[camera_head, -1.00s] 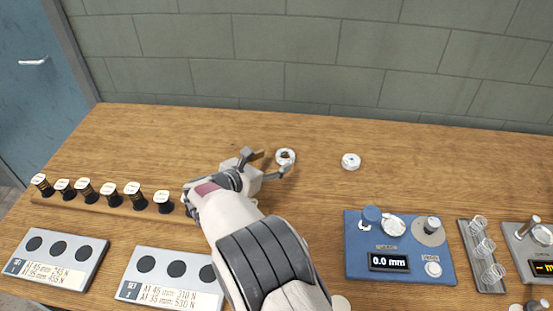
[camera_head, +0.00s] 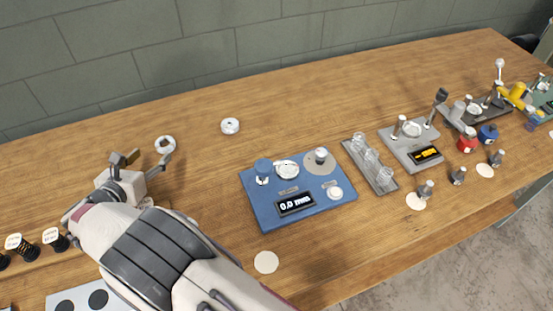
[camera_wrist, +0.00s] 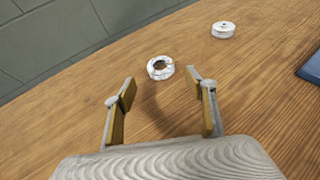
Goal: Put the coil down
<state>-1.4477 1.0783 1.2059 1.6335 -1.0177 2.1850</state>
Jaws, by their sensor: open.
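A white ring-shaped coil (camera_head: 165,144) with an open centre lies flat on the wooden table. It also shows in the wrist view (camera_wrist: 160,67), just beyond the fingertips and roughly centred between them. My gripper (camera_head: 145,157) is open and empty, with its two fingers spread apart. In the wrist view, my gripper (camera_wrist: 160,84) has bare table between its fingers. A second white round coil (camera_head: 230,125) lies farther right, also in the wrist view (camera_wrist: 223,29), apart from my gripper.
A blue device (camera_head: 300,218) reading 0.0 mm stands to the right. Beside it are a grey tray of clear springs (camera_head: 369,163) and a grey device (camera_head: 421,150) with an orange display. Black springs with white caps (camera_head: 20,245) stand at left. The table behind the coils is clear.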

